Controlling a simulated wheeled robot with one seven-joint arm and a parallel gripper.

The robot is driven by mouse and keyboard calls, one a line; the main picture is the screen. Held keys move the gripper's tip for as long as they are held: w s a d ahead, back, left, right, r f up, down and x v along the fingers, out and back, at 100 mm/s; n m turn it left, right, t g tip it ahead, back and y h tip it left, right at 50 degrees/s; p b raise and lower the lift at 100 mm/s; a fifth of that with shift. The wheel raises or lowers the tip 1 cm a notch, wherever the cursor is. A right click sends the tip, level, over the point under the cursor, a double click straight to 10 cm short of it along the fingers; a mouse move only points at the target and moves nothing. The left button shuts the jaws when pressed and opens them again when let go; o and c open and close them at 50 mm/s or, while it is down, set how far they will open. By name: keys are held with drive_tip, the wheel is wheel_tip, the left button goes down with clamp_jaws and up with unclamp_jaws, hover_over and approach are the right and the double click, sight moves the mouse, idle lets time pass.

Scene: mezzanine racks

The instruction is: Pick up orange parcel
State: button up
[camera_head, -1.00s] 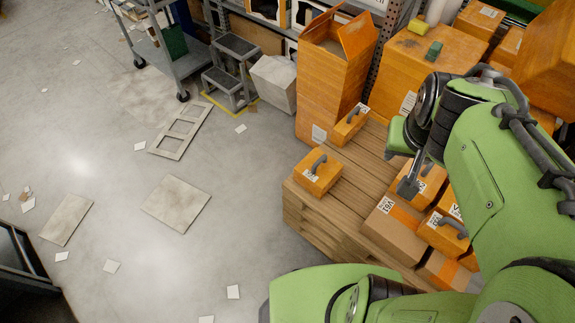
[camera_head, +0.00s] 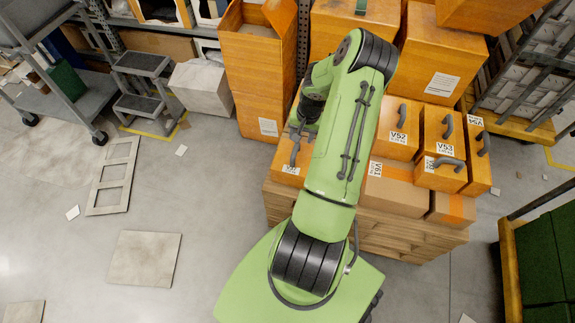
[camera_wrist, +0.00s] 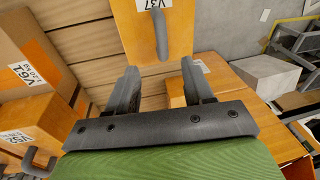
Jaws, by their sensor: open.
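Several orange parcels with grey handles stand on the wooden pallet stack, so I cannot tell which one the task names. One, labelled V37 in the wrist view (camera_wrist: 143,35), lies just beyond my gripper (camera_wrist: 159,68). Its grey handle points toward the gap between the fingers. It appears to be the parcel left of my arm in the head view (camera_head: 284,166), partly hidden. Others are V52 (camera_head: 399,146), V53 (camera_head: 433,125) and one at the right end (camera_head: 478,165). My gripper is open and empty, with its fingers apart; in the head view (camera_head: 302,130) my arm partly covers it.
The pallet stack (camera_head: 390,232) also bears a brown box (camera_head: 396,195) with an orange band. Tall orange boxes (camera_head: 254,65) stand behind. A step stool (camera_head: 140,88) and a cart (camera_head: 70,100) are at left. A green-filled crate (camera_head: 508,270) is at right.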

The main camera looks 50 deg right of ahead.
sight(296, 149)
drive_tip(key=f+b, duration=0.1)
drive_tip(key=f, duration=0.2)
drive_tip(key=w+f+b, duration=0.1)
drive_tip(key=f, duration=0.3)
drive_tip(key=w+f+b, duration=0.1)
drive_tip(key=f, duration=0.3)
drive_tip(key=shift+w+f+b, duration=0.1)
drive_tip(key=shift+f+b, duration=0.05)
drive_tip(key=shift+b, duration=0.2)
clamp_jaws()
idle(0.6)
